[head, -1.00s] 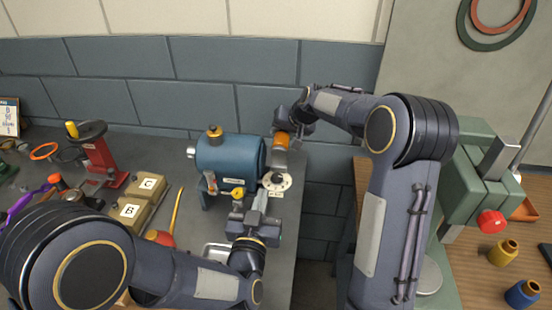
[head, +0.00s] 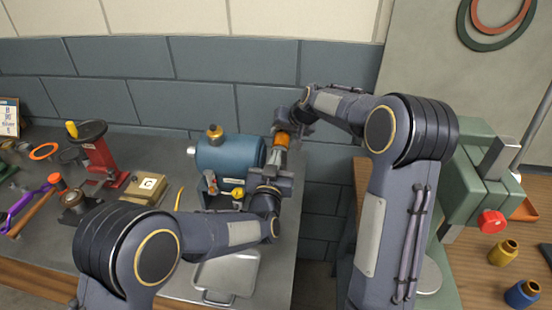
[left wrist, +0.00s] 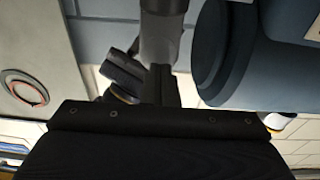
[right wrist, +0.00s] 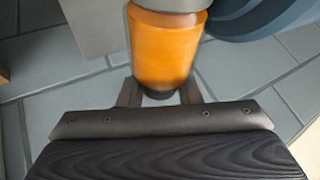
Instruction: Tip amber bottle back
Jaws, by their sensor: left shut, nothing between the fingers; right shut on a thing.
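The amber bottle (head: 281,139) shows at the right end of the blue motor-like casing, above the bench. In the right wrist view the amber bottle (right wrist: 165,48) has a dark end between my right gripper's fingers (right wrist: 158,92) and its other end meets a grey cylinder. My right gripper (head: 287,128) is shut on it. My left gripper (head: 273,165) is shut and empty just below the amber bottle. In the left wrist view its closed fingers (left wrist: 160,82) reach up to a grey cylinder (left wrist: 162,35); I cannot tell whether they touch.
The blue casing (head: 230,155) stands close to the left of both grippers. A metal tray (head: 232,272) lies below the left arm. A box marked C (head: 147,187) and a red hand-wheel stand (head: 100,155) are at left. A green machine (head: 470,180) stands at right.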

